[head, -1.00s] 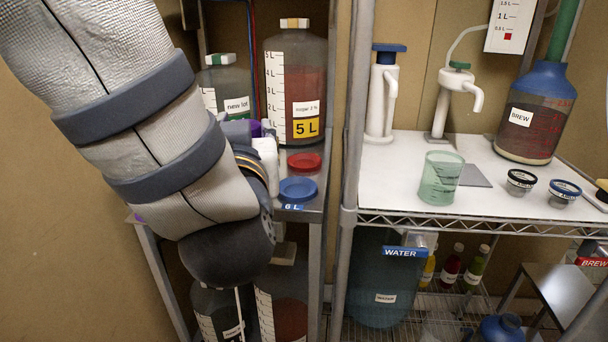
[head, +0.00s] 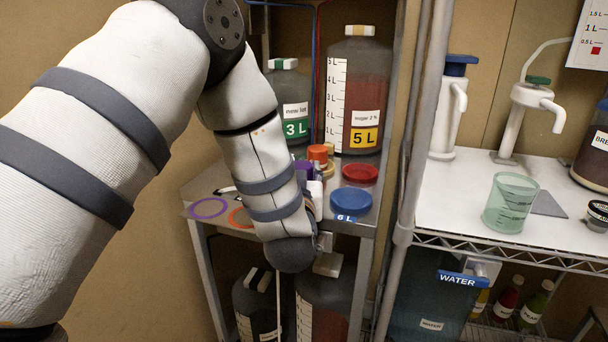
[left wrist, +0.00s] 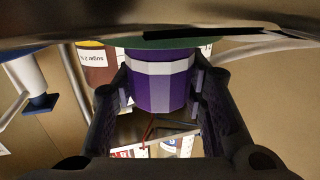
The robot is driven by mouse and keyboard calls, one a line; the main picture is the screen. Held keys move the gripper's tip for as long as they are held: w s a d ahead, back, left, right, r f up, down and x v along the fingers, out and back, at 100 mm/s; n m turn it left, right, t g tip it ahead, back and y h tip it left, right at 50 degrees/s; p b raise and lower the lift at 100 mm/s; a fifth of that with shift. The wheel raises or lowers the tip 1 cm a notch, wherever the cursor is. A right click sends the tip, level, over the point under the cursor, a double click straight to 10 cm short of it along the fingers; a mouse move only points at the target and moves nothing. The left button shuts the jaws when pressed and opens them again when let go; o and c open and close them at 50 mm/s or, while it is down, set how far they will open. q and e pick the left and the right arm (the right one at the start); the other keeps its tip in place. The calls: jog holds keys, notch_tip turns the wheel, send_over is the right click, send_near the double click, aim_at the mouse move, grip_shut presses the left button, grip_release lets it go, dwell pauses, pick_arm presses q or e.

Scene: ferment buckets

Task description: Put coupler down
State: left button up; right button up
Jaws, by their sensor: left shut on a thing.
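A purple coupler (left wrist: 160,92) with a white band is held between the two dark fingers of my left gripper (left wrist: 158,100) in the left wrist view. In the head view a small part of the purple coupler (head: 302,170) shows beside my left wrist, above the grey shelf (head: 213,186). My left gripper is mostly hidden behind my arm there. A purple ring (head: 208,208) and an orange ring (head: 240,218) are marked on the shelf's left part. Whether the coupler touches the shelf cannot be told. My right gripper is not in view.
An orange-topped piece (head: 318,154), a red lid (head: 360,173) and a blue lid (head: 350,201) sit right of my wrist. A 3 L jug (head: 290,105) and a 5 L jug (head: 357,90) stand behind. A metal post (head: 424,130) separates the white shelf (head: 450,205).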

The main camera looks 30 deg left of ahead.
pick_arm(q)
jog(key=shift+f, duration=0.6)
jog(key=shift+r, duration=0.15)
jog(key=o, duration=1.3)
